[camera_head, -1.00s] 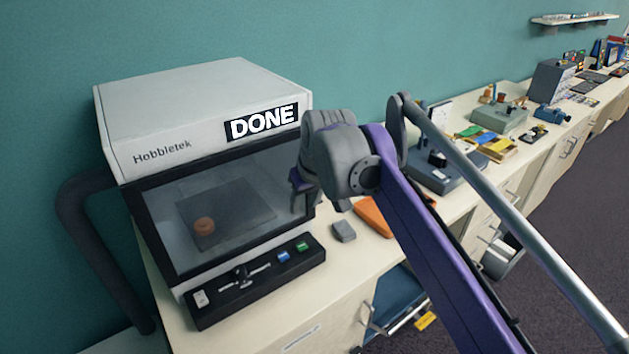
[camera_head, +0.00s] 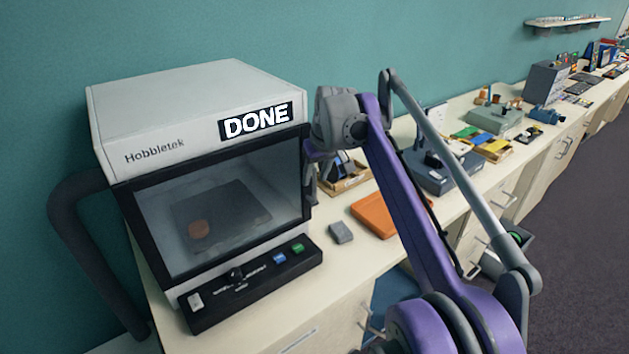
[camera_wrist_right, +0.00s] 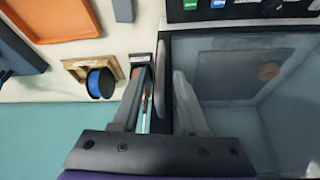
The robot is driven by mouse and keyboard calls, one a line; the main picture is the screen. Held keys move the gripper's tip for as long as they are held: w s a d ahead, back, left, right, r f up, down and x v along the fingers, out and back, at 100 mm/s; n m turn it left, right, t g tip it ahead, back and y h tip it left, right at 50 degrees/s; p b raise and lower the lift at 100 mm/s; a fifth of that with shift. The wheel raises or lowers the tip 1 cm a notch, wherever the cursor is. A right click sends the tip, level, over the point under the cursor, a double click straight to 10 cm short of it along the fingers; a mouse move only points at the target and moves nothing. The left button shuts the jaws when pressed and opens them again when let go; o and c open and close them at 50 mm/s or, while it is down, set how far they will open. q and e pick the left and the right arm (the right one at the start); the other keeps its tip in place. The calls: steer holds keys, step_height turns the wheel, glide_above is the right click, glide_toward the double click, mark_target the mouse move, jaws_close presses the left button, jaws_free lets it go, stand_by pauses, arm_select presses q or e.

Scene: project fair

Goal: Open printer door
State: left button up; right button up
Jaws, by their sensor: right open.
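The printer (camera_head: 200,100) is a pale box with a "DONE" label and "Hobbletek" on its front. Its door (camera_head: 160,215) is a dark-framed clear pane and looks shut in the head view; a small gap cannot be ruled out. An orange-brown round print (camera_head: 198,230) shows behind the pane. My right gripper (camera_head: 311,180) is at the door's right edge, its fingers partly hidden. In the right wrist view my open right gripper (camera_wrist_right: 160,78) has one finger over the pane (camera_wrist_right: 225,75) and one beyond the door's dark edge. Contact cannot be told. My left gripper is out of view.
A black control panel (camera_head: 255,285) with blue and green buttons juts out below the door. A grey block (camera_head: 341,232) and an orange tray (camera_head: 376,214) lie right of the printer. A blue spool (camera_wrist_right: 99,82) is close by in the wrist view. More projects line the bench.

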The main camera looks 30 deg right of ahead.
steer(key=shift+x, duration=0.85)
jaws_close()
stand_by(0.8)
